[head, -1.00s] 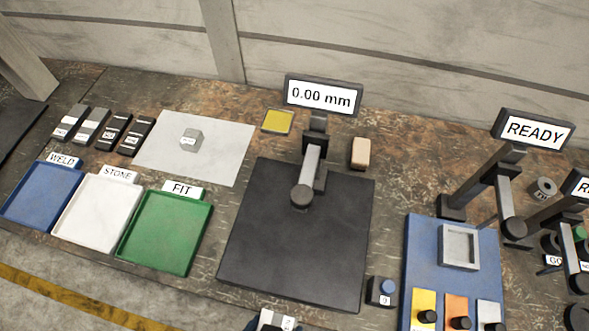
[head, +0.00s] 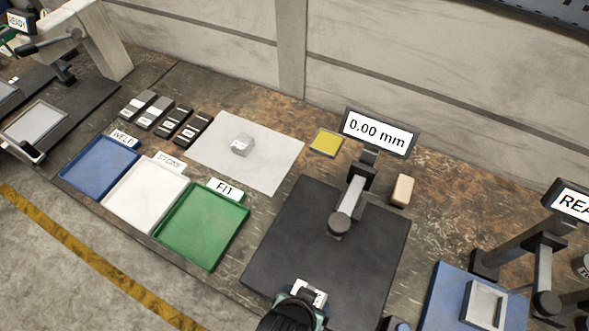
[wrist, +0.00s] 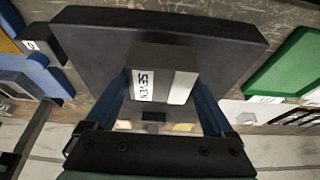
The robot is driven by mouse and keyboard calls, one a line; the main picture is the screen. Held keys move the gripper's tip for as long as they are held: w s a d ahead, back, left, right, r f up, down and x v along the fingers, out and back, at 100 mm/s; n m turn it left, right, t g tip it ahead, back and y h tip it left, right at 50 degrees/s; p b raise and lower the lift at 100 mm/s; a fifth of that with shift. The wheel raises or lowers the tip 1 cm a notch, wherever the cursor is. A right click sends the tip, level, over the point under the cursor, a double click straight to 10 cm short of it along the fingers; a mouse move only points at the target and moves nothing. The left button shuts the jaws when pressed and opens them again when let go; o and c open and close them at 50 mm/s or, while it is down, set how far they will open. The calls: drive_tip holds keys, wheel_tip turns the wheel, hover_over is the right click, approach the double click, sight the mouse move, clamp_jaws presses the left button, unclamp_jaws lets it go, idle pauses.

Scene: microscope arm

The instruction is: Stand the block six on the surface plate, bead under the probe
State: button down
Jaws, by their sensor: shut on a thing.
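My gripper (head: 303,303) is at the front edge of the dark surface plate (head: 285,235), shut on a grey block (wrist: 182,85). The block's white label seems to read SEVEN in the wrist view, not six. In that view the block sits between my two blue fingers, with the plate (wrist: 95,30) beyond it. Whether the block touches the plate is not clear. The probe (head: 340,224) hangs over the plate from its arm, farther back than my gripper. I cannot make out a bead on the block.
The display (head: 379,131) reads 0.00 mm. A light metal block (head: 242,145) lies on a white sheet (head: 275,170); several dark labelled blocks (head: 172,122) lie left of it. Blue, white and green trays (head: 200,230) stand at left. A tan block (head: 402,190) is right of the probe stand.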

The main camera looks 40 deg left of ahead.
drive_tip(key=p, duration=0.2)
hover_over(324, 265)
drive_tip(key=s, duration=0.1)
drive_tip(key=shift+s+d+r, duration=0.2)
drive_tip(key=shift+w+f, duration=0.2)
drive_tip(key=shift+f, duration=1.6)
drive_tip(key=shift+f, duration=0.1)
drive_tip(key=shift+c, duration=0.7)
unclamp_jaws()
drive_tip(key=shift+s+f, duration=0.15)
drive_tip(key=shift+f, duration=0.05)
drive_tip(key=shift+o, duration=0.7)
drive_tip(key=shift+r, duration=0.15)
